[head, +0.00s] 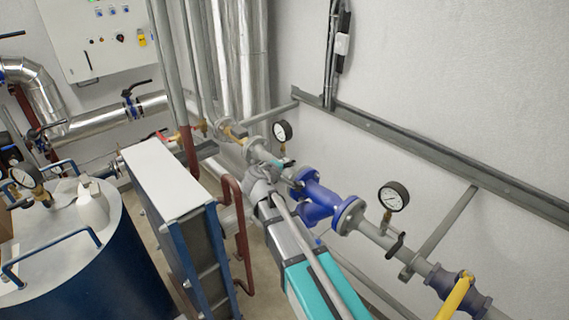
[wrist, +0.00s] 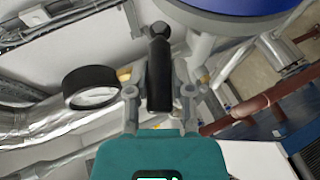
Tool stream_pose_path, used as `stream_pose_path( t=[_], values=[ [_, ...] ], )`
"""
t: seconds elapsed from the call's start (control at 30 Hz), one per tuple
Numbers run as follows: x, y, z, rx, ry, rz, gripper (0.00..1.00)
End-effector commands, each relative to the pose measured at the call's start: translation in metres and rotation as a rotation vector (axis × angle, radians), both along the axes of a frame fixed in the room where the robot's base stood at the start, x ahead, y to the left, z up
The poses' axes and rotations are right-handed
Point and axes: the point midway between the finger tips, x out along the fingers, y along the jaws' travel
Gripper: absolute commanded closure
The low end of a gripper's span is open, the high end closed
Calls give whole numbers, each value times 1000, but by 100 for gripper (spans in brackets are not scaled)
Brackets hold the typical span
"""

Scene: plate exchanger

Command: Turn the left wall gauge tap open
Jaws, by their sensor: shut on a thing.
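The left wall gauge (head: 282,131) stands on its brass stem on the pipe along the wall. It also shows in the wrist view (wrist: 90,90), dark-rimmed and seen at a slant, left of my gripper. The black tap handle (wrist: 160,75) lies between my gripper's (wrist: 158,92) two grey fingers, which are shut on it. In the head view my gripper (head: 285,174) is just below the gauge, beside the blue pipe fitting. There my arm and gripper hide most of the tap. I cannot tell the tap's exact turn.
The blue fitting (head: 318,197) is close to the right of my gripper. A second wall gauge (head: 394,197) with its own black tap handle (head: 396,245) stands further right. The plate exchanger (head: 165,180) and red pipes (head: 232,195) are to the left.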

Motion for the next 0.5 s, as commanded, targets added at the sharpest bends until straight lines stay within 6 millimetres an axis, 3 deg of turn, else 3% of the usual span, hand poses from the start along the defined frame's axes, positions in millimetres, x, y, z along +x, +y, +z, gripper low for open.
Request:
stream_pose_path(
  t=[0.27,0.3,0.47,0.5],
  values=[
    [-1,6,0,-4,0,8,100],
    [-1,7,0,-3,0,9,67],
    [-2,10,0,-3,0,13,37],
    [-3,11,0,-2,1,13,36]
  ],
)
